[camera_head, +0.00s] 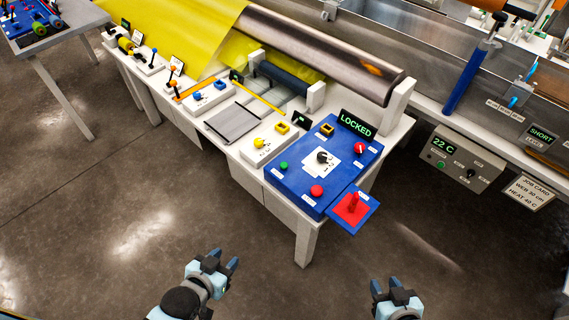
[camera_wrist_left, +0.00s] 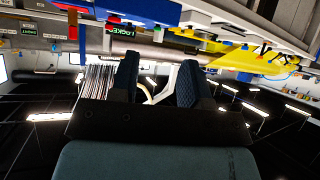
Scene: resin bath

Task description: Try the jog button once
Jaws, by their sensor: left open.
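A blue control panel (camera_head: 289,189) sits at the near end of the white table. It carries a green button (camera_head: 284,165), a red button (camera_head: 316,191), a black knob (camera_head: 322,157) and a red dial (camera_head: 360,148). Its small labels are too small to read, so I cannot tell which control is the jog button. A display (camera_head: 355,124) on it reads LOCKED. My left gripper (camera_head: 223,260) is open and empty over the floor, in front of the table. Its spread fingers (camera_wrist_left: 156,80) show in the left wrist view. My right gripper (camera_head: 385,285) is open and empty, apart from the panel.
A red lever on a blue-edged plate (camera_head: 353,209) juts from the panel's near right corner. A white box with a yellow knob (camera_head: 259,143) stands left of the panel. A roller (camera_head: 320,55) with yellow web lies behind. The floor (camera_head: 150,220) in front is clear.

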